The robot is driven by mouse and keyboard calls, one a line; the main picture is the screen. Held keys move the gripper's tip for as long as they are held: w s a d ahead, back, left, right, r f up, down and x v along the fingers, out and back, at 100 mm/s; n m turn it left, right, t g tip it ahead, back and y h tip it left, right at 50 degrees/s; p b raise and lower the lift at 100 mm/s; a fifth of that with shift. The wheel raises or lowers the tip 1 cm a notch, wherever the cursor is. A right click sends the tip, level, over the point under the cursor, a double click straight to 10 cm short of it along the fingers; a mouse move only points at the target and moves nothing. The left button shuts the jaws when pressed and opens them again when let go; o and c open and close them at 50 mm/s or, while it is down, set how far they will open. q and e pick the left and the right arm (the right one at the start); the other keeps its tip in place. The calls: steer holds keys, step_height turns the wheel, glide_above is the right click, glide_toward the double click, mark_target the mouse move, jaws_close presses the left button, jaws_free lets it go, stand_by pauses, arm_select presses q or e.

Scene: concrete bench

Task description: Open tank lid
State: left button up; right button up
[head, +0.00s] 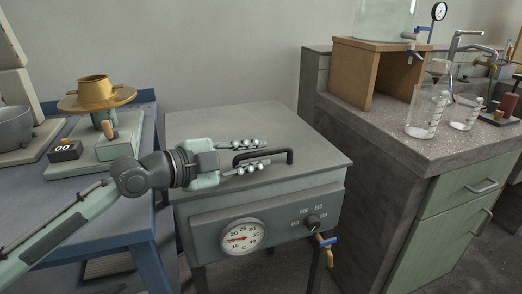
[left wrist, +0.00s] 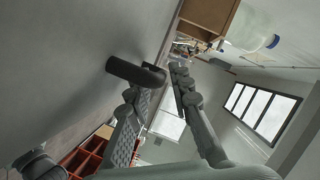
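The tank (head: 200,222) is a grey box with a dial on its front. Its flat grey lid (head: 215,122) lies closed on top. A dark bar handle (head: 289,153) stands on the lid; in the left wrist view the handle (left wrist: 128,70) shows close to the fingertips. My left gripper (head: 260,153) is over the lid with its fingers apart, one on the far side and one on the near side of the handle's left part. In the left wrist view the gripper (left wrist: 163,79) is open; I cannot tell whether a finger touches the handle. My right gripper is not in view.
A blue table (head: 85,225) on the left carries a brass piece (head: 93,88) on a green instrument. A stone-topped bench (head: 385,120) on the right holds glass beakers (head: 427,110), a wooden stand (head: 372,72) and a glass vessel.

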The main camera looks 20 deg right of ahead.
arm_select(q)
steer(key=shift+x, duration=0.95)
steer(key=shift+c, duration=0.5)
jaws_close()
